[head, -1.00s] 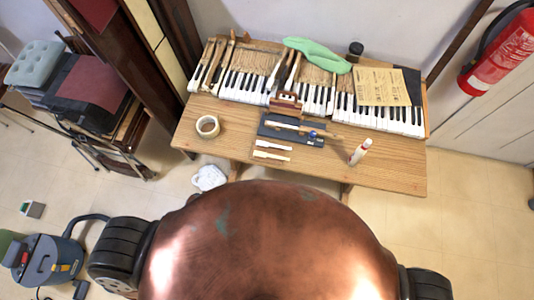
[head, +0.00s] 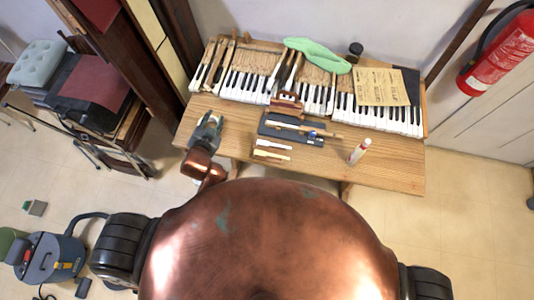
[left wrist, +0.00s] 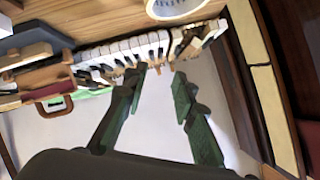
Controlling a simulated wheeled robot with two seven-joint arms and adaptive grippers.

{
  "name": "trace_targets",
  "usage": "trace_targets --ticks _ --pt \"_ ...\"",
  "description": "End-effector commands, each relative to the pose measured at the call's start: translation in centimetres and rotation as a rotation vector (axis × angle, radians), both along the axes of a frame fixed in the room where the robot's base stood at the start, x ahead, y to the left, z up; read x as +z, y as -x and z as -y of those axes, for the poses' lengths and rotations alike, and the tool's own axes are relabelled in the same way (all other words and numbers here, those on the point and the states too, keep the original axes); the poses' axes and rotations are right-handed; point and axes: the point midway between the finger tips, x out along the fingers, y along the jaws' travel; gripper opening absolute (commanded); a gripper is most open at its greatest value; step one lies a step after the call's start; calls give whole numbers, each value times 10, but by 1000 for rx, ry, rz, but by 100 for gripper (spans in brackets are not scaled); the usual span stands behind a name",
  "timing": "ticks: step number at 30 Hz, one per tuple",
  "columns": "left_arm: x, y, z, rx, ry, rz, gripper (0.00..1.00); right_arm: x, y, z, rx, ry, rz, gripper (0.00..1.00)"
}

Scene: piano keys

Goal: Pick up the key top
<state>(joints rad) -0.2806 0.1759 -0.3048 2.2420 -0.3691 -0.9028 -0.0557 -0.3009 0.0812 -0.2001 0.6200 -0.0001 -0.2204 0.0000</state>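Two small pale strips lie on the wooden table in front of the dark tray: an upper strip (head: 274,145) and a lower strip (head: 272,155). Either could be the key top; I cannot tell which. My left gripper (head: 211,119) is over the table's left end, to the left of both strips and apart from them. In the left wrist view its two green fingers (left wrist: 160,85) are spread with nothing between them. Neither strip can be made out there. My right gripper is not in view.
The wooden table (head: 390,175) carries a row of piano keys (head: 245,88) along the back. A dark tray (head: 268,131) with tools lies mid-table, and a white bottle (head: 359,151) stands to the right. The table's front right is clear.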

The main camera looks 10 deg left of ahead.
Motion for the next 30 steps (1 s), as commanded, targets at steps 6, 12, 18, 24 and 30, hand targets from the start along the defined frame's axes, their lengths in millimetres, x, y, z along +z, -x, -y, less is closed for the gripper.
trace_targets --ticks 6,12,18,24,30 --pt "138 -72 103 -279 -218 455 25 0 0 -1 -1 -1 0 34" --pt "277 -39 288 -726 -543 1043 25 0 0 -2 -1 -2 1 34" --pt "275 94 451 -1301 -917 1572 25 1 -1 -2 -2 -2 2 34" --pt "131 194 490 -2035 -1331 1881 25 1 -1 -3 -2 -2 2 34" --pt "-13 167 386 1920 1131 -1095 25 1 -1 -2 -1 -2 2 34"
